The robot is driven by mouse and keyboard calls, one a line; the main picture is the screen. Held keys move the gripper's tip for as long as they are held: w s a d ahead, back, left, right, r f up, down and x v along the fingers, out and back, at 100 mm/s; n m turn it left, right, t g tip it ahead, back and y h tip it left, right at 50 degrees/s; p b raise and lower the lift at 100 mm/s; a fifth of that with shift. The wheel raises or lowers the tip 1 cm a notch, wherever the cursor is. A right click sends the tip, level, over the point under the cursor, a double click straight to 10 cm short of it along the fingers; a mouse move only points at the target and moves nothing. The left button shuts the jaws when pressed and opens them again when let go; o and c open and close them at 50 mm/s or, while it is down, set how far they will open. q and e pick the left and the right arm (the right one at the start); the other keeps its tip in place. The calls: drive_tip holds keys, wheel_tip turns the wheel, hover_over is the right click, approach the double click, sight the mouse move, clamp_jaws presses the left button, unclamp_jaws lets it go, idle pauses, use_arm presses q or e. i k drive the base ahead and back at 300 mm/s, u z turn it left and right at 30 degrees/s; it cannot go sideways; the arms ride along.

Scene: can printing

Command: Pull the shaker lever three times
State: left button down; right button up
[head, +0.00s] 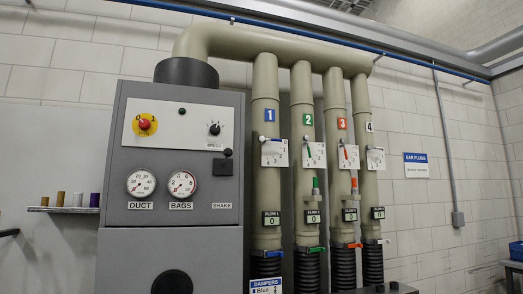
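A grey control cabinet (170,240) stands left of the middle in the head view. On its right side is a small black block (222,167) with a dark round knob (228,152) at its top. This appears to be the shaker lever, above the label "SHAKE" (222,206). The knob seems to be at the upper end of the block; any slot or shaft is too small to make out. Neither of my grippers is in view, and nothing touches the lever.
The cabinet also carries a red knob on a yellow disc (144,124), a speed dial (214,130) and two gauges (141,183). Several beige pipes with numbered dampers (265,185) stand to the right. A shelf with spools (63,209) is at the left. The space before the cabinet looks clear.

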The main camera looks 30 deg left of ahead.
sight(228, 152)
drive_tip(key=z, duration=0.25)
drive_tip(key=i, duration=0.85)
drive_tip(key=u, duration=0.7)
drive_tip(key=i, duration=0.55)
drive_tip(key=u, duration=0.55)
